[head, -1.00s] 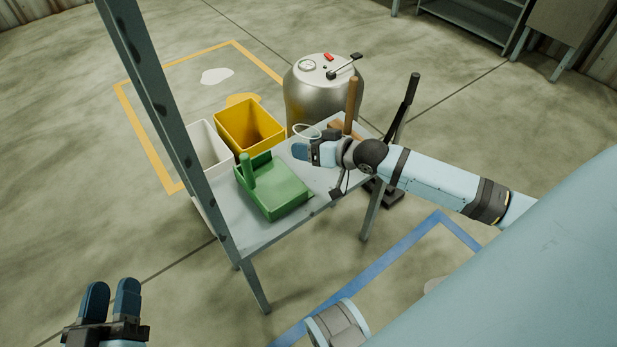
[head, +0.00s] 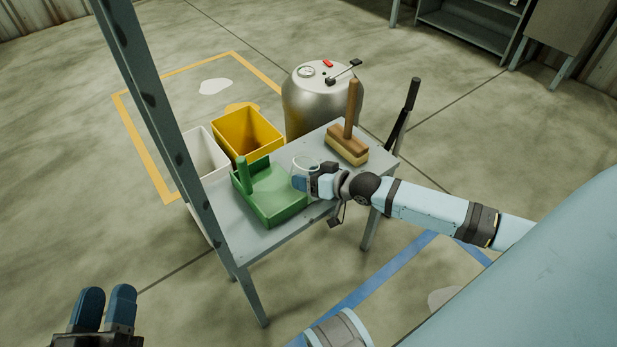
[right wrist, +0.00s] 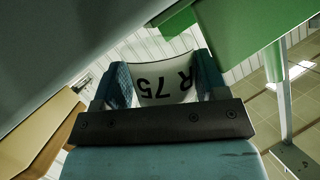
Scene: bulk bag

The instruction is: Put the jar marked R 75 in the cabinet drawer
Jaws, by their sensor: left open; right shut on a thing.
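The jar marked R 75 is a clear glass jar with a pale rim (head: 305,163) and a white label. The "R 75" label shows upside down in the right wrist view (right wrist: 165,82). My right gripper (head: 308,183) is shut on the jar, its fingers on either side of it. It holds the jar over the small grey table (head: 256,243), close to the green dustpan; I cannot tell if the jar clears the tabletop. My left gripper (head: 105,308) is open and empty at the lower left, away from the table. I cannot make out a cabinet drawer.
A grey shelf unit (head: 465,35) stands far back right. A post (head: 165,130) crosses the left side.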

